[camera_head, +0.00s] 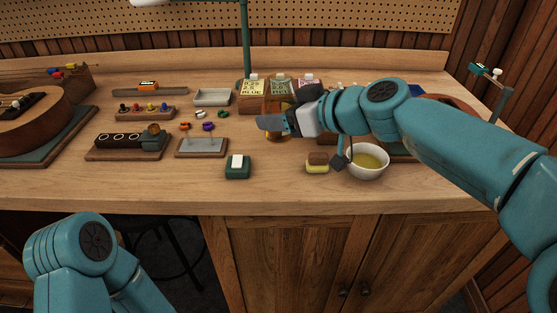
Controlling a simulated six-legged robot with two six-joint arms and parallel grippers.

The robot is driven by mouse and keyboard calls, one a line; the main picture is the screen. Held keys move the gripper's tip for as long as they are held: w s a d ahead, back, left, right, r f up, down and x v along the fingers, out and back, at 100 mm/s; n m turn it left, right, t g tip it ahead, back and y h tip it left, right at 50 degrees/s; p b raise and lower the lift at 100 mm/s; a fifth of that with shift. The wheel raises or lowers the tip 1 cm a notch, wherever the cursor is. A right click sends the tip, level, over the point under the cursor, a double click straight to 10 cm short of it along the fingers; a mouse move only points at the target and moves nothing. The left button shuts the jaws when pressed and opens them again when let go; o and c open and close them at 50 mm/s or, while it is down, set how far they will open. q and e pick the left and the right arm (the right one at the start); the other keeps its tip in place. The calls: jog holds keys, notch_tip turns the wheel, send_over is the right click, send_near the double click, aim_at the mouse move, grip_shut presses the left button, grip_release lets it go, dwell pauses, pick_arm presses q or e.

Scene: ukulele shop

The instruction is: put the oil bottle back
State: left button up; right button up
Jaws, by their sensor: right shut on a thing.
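My right gripper (270,123) reaches in from the right over the middle of the bench and is shut on a small amber thing, which looks like the oil bottle (278,137). The gripper hides most of it; only amber parts show above and below the fingers. I cannot tell whether its base touches the bench. Just behind is a wooden holder with labelled cartons (250,90). My left arm shows at the lower left, but its gripper is out of view.
A bowl of yellow liquid (367,162) and a sponge-like block (317,163) stand front right. A green box (237,167) and a grey-topped block (201,148) are left of the gripper. A grey tray (212,97) and ukulele (38,120) are farther left. The front edge is mostly clear.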

notch_tip(320, 180, down, 4)
jog(key=shift+f+b, duration=0.15)
jog(key=shift+b, duration=0.4)
notch_tip(320, 180, down, 4)
jog(key=shift+r+b, duration=0.15)
jog(key=shift+b, duration=0.7)
jog(key=shift+f, duration=0.35)
jog(key=shift+r, duration=0.1)
jog(key=shift+f+b, duration=0.25)
jog(key=shift+b, duration=0.05)
jog(key=o, duration=1.2)
jog(key=shift+r, duration=0.1)
